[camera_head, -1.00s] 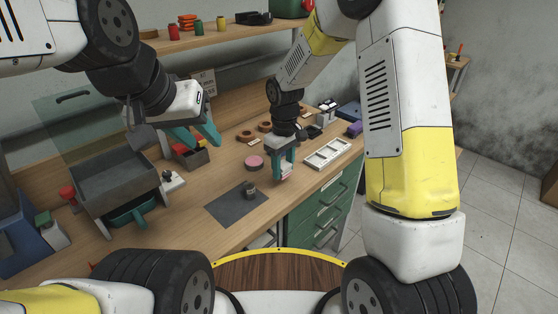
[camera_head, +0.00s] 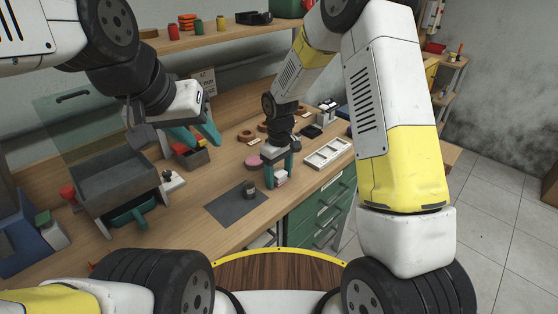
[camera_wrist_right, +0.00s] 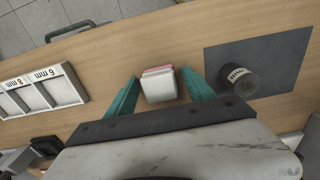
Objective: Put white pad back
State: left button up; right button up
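The white pad (camera_head: 281,179), a small white block with a pink-red edge, sits low between the fingertips of my right gripper (camera_head: 280,184). In the right wrist view the white pad (camera_wrist_right: 160,86) lies between the teal fingers of the right gripper (camera_wrist_right: 160,76), with narrow gaps on both sides, so the gripper looks open around it. Whether the pad rests fully on the table is hard to tell. My left gripper (camera_head: 208,146) is open and empty above the back left of the bench.
A dark mat (camera_head: 228,208) with a small grey cylinder (camera_head: 249,190) lies to the left. A white labelled tray (camera_head: 327,153) stands to the right, and a pink round pad (camera_head: 254,160) behind. A grey hopper (camera_head: 115,178) stands left. Bare wood (camera_wrist_right: 120,50) surrounds the pad.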

aim_at(280, 172)
jog(key=s+d+r+m+t, duration=0.1)
jog(key=s+d+r, duration=0.1)
jog(key=r, duration=0.8)
jog(key=s+d+r+m, duration=0.1)
jog(key=s+d+r, duration=0.15)
jog(key=r, duration=0.75)
jog(key=s+d+r+m+t+y, duration=0.1)
jog(key=s+d+r+m+t, duration=0.1)
jog(key=s, duration=0.7)
jog(key=s+d+r+m+t+y, duration=0.1)
jog(key=s+d+r+m+t, duration=0.2)
jog(key=s+d+r, duration=0.3)
jog(key=s+d+m, duration=0.1)
jog(key=s, duration=0.1)
jog(key=shift+s+d, duration=0.35)
